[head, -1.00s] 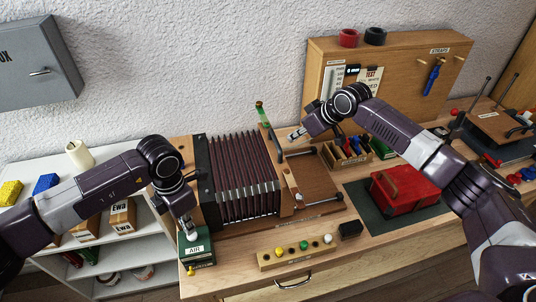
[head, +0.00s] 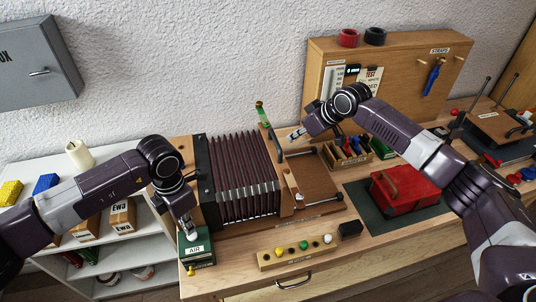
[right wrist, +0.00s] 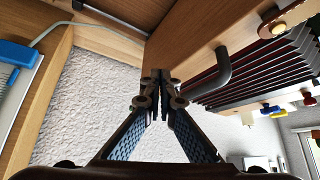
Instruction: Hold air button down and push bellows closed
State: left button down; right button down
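The dark red pleated bellows (head: 243,178) stand spread open on the bench, between a black end frame on the left and a wooden end board (head: 289,200) on the right. The board has a dark handle (head: 277,145), which also shows in the right wrist view (right wrist: 222,72). The green box labelled AIR (head: 197,248) sits at the bench's front left. My left gripper (head: 191,231) points down at its top, over the pale button; contact and fingers are unclear. My right gripper (head: 293,137) is beside the board's far end, near the handle and apart from it. Its fingertips (right wrist: 160,76) are together and empty.
A wooden strip with several coloured knobs (head: 297,251) lies in front of the bellows. A red box (head: 404,189) on a green mat and a wooden divided tray (head: 346,154) stand right. The wooden base (head: 318,185) right of the board is mostly clear.

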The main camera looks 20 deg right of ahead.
pick_arm(q)
jog(key=shift+f, duration=1.4)
pick_arm(e)
jog(key=shift+f, duration=3.1)
jog(key=shift+a, duration=0.1)
jog(key=shift+a, duration=2)
